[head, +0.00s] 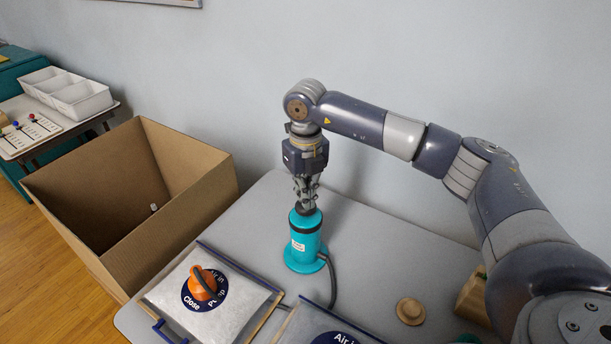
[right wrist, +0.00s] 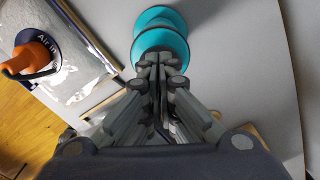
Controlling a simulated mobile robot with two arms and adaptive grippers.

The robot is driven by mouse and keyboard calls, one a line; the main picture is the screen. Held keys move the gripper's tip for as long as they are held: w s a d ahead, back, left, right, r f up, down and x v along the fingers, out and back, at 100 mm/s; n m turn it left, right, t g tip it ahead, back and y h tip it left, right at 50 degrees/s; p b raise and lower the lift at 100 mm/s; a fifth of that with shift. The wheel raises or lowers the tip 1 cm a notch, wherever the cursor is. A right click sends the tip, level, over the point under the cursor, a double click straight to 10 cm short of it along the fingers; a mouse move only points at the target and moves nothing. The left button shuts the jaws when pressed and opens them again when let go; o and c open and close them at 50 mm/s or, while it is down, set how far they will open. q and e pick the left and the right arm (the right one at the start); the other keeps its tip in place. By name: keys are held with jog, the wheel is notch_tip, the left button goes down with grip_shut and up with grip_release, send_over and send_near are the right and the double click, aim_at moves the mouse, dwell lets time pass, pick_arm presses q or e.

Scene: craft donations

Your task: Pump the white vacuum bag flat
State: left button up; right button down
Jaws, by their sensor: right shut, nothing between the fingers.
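A white vacuum bag (head: 225,308) lies on the table in a frame with blue end bars. An orange valve knob (head: 202,283) sits on its dark blue dial, marked "Air in", "Pump" and "Close"; I cannot tell its exact setting. The bag also shows in the right wrist view (right wrist: 85,72). A teal hand pump (head: 303,243) stands upright behind it, with a dark hose (head: 333,280) leading toward the bags. My right gripper (head: 306,206) points down at the pump's top, fingers shut with nothing between them. The fingers hide part of the pump in the wrist view.
A second bag (head: 305,325) is cut off at the bottom edge. A round wooden piece (head: 410,311) and a wooden block (head: 473,300) lie at the right. An open cardboard box (head: 195,215) stands left of the table. White bins (head: 80,98) stand farther left.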

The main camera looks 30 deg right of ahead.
notch_tip(320, 180, up, 11)
jog(key=p, duration=0.7)
jog(key=shift+r, duration=0.2)
jog(key=shift+f+b, duration=4)
jog(key=shift+f, duration=1.85)
notch_tip(320, 180, up, 12)
jog(key=p, duration=0.7)
jog(key=shift+f, duration=0.15)
notch_tip(320, 180, up, 6)
jog(key=p, duration=0.4)
